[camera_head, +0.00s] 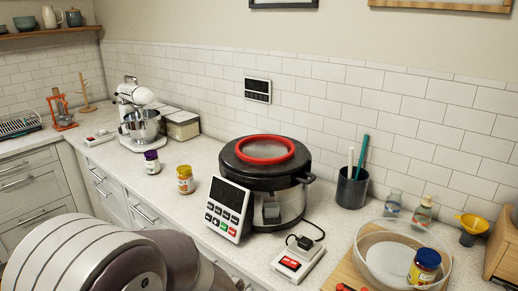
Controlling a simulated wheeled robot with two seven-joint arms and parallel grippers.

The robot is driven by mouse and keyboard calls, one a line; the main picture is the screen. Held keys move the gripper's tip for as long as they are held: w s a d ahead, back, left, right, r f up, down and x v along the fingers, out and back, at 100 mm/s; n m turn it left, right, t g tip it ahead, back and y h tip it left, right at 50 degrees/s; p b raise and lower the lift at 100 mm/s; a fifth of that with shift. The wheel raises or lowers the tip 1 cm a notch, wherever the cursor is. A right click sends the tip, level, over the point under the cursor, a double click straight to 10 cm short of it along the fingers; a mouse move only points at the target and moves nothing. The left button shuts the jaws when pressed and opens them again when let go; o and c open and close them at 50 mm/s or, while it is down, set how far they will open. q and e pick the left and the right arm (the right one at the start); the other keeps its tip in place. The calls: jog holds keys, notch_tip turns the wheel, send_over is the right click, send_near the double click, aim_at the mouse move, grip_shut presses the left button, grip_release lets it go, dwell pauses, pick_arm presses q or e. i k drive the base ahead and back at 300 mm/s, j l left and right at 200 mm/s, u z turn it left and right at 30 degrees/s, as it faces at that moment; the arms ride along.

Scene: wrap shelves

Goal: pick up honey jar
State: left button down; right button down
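No label is readable, so I cannot tell for certain which jar is the honey jar. A small jar with a yellow lid and amber-brown contents (185,180) stands upright on the counter, left of the black cooker. A smaller dark jar with a purple lid (152,162) stands just behind it to the left. A jar with a dark blue lid and a yellow-orange body (424,267) is at the clear round container at the lower right. A part of my arm fills the lower left. Neither of my grippers shows.
A power strip (298,260) lies in front. A stand mixer (137,124) is at the back left. A utensil cup (351,188) and clear container (362,248) are right.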

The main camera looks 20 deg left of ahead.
aim_at(186, 183)
jog(key=u, duration=1.25)
jog(key=i+j+z, duration=0.1)
jog(key=z, duration=0.35)
jog(key=i+j+z, duration=0.15)
jog(key=z, duration=0.3)
jog(key=i+j+z, duration=0.1)
jog(key=z, duration=0.3)
jog(key=j+z, duration=0.25)
jog(key=z, duration=0.2)
jog(key=i+j, duration=0.05)
